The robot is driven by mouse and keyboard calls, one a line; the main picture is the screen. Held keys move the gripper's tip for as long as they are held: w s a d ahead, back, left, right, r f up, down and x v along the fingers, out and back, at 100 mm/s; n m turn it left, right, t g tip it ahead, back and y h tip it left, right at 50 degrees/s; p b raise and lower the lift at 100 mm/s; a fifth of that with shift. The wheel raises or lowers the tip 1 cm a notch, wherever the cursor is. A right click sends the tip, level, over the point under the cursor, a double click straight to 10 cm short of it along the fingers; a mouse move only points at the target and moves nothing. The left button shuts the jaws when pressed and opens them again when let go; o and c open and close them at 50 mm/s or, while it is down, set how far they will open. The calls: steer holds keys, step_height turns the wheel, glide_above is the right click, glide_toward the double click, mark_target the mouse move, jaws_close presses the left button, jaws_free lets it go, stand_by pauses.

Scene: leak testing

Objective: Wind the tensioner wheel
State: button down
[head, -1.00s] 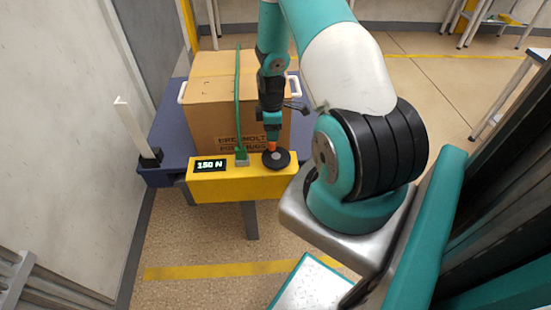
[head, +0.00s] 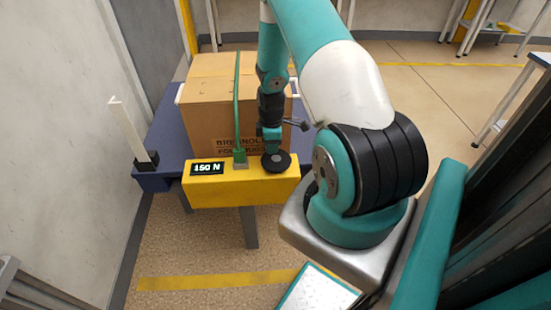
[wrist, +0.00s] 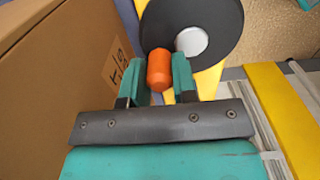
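The tensioner wheel (head: 280,165) is a black disc with a grey hub on the right end of a yellow tensioner housing (head: 235,190). In the wrist view the wheel (wrist: 215,18) shows at the top, with its orange knob (wrist: 160,70) near the rim. My gripper (head: 271,146) is over the wheel's far left side. In the wrist view my gripper's teal fingers (wrist: 166,75) stand on both sides of the knob and look closed on it. In the head view the knob is hidden. The housing's display (head: 207,169) seems to read 150 N; the middle digit is small.
A cardboard box (head: 205,110) stands on a blue table (head: 165,180) right behind the housing, close to my gripper. A green strap (head: 238,95) runs over it into the housing. A white upright post (head: 132,130) stands at the left, near the wall.

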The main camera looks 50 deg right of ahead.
mark_target(268, 163)
steer(key=c, duration=1.6)
jaws_free()
steer(key=shift+c, duration=0.3)
steer(key=shift+a, duration=0.1)
steer(key=shift+a, duration=1.3)
steer(key=shift+s, duration=0.1)
steer(key=shift+s+a+f+p, duration=0.1)
steer(key=shift+s+a+p, duration=0.4)
steer(key=shift+s+a, duration=0.4)
steer(key=shift+w, duration=0.1)
